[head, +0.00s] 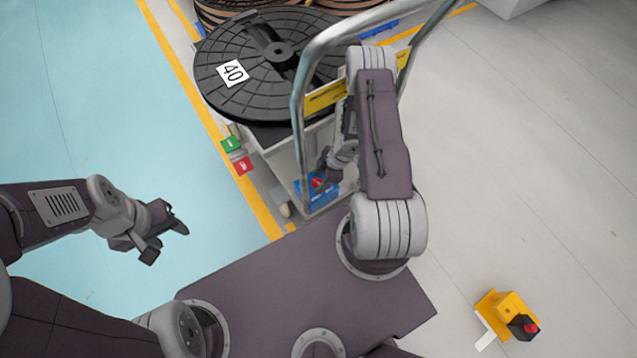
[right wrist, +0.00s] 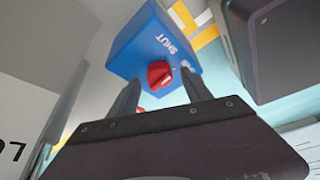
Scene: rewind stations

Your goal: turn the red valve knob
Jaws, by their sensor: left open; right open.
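The red valve knob (head: 317,183) sits on a blue box (head: 325,197) low on the near side of the reel stand. In the right wrist view the knob (right wrist: 160,75) is on the face of the blue box (right wrist: 142,42), beside white lettering that seems to read "SHUT". My right gripper (right wrist: 162,80) is open, and the knob appears between its two fingertips. I cannot tell whether they touch it. In the head view my right arm partly hides this gripper (head: 327,163). My left gripper (head: 166,241) is open and empty over the blue floor, far from the knob.
A black reel (head: 240,75) marked 40 lies on the stand, with a bent metal rail (head: 298,110) in front. Green (head: 231,144) and red (head: 242,165) tags are at the stand's left. A yellow box with a red button (head: 510,315) is at the lower right.

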